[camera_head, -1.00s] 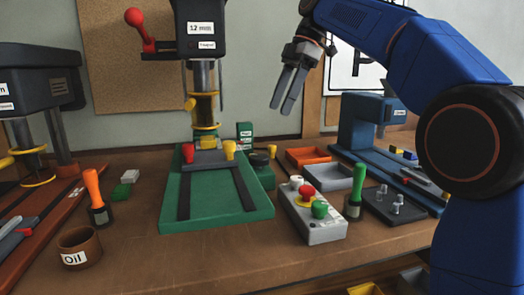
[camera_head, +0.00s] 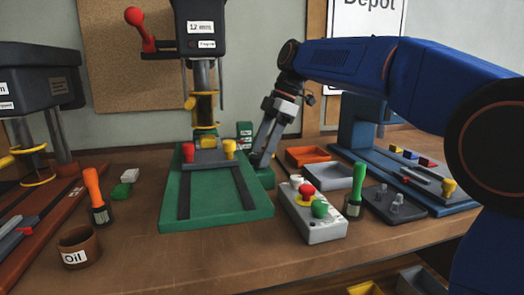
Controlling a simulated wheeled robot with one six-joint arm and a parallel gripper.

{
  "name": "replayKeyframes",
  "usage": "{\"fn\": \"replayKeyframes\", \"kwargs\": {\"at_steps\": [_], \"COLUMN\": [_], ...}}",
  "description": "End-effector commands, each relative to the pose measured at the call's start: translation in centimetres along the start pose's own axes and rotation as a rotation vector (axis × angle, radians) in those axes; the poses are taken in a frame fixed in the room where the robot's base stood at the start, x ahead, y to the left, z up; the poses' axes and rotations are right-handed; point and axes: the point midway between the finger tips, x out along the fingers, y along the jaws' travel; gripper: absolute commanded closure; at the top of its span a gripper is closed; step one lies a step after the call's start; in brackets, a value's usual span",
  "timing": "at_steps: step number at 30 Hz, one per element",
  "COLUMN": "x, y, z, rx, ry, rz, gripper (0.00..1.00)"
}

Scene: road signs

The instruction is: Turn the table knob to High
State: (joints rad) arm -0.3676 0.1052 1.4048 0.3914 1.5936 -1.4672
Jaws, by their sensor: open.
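The dark table knob (camera_head: 253,159) sits on the right side of the green drill table (camera_head: 228,214), below a small stack of green labels (camera_head: 244,131) whose text is too small to read. The gripper fingers hide most of the knob, so its setting cannot be told. My gripper (camera_head: 263,160) points down with its jaws open, and its fingertips are at the knob. I cannot tell whether they touch it or stand on both sides of it.
An orange tray (camera_head: 308,157) and a grey tray (camera_head: 330,177) lie just right of the gripper. A grey control box (camera_head: 313,222) with red and green buttons stands in front of them. Red and yellow clamps (camera_head: 230,149) stand on the green table.

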Motion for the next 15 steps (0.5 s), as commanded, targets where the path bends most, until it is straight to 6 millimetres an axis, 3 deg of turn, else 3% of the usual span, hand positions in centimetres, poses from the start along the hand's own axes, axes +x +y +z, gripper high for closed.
{"fn": "replayKeyframes", "kwargs": {"at_steps": [9, 14, 15], "x": [0.17, 0.17, 0.17], "y": [-0.01, 0.0, 0.0], "z": [-0.01, -0.01, -0.01], "rx": [0.0, 0.0, 0.0], "ry": [0.0, 0.0, 0.0], "rz": [0.0, 0.0, 0.0], "gripper": [0.4, 0.78, 0.78]}}
